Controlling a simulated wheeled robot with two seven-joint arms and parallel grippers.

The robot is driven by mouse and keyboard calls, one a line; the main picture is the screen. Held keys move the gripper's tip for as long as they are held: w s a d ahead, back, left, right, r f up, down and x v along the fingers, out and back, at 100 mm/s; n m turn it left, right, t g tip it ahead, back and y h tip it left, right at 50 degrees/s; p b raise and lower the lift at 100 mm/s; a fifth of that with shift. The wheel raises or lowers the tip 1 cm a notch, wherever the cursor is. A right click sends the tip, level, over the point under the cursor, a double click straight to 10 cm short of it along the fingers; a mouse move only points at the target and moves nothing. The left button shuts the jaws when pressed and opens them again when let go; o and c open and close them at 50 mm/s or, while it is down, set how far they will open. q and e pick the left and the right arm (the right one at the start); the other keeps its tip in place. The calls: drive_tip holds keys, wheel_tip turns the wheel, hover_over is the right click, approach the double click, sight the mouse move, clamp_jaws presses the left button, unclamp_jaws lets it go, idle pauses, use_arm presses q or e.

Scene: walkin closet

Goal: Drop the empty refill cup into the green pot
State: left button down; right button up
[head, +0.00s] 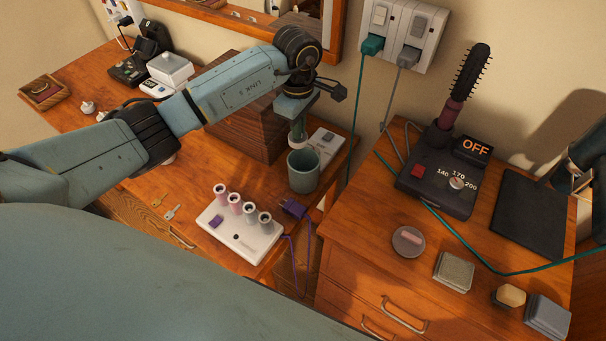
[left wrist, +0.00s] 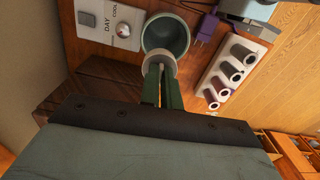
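The green pot (head: 303,176) stands upright on the wooden table near its right edge. It also shows in the left wrist view (left wrist: 176,32), open side toward the camera. My left gripper (head: 298,136) points down just above the pot. Its two green fingers (left wrist: 161,74) are closed on a small pale cup (left wrist: 154,64), which I take for the refill cup. The cup is at the pot's rim and overlaps it in both views; I cannot tell whether they touch. The cup's inside is hidden.
A white roller base (head: 240,238) with several rollers and a purple plug (head: 292,208) lie in front of the pot. A brown box (head: 240,130) stands behind left. A DAY/COOL panel (left wrist: 108,22) is beside the pot. A brush heater (head: 437,178) stands on the right cabinet.

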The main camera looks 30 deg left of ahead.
use_arm(q)
drive_tip(key=c, duration=1.5)
unclamp_jaws()
drive_tip(key=shift+c, duration=0.2)
wheel_tip(320, 180, up, 14)
drive_tip(key=shift+f, duration=0.25)
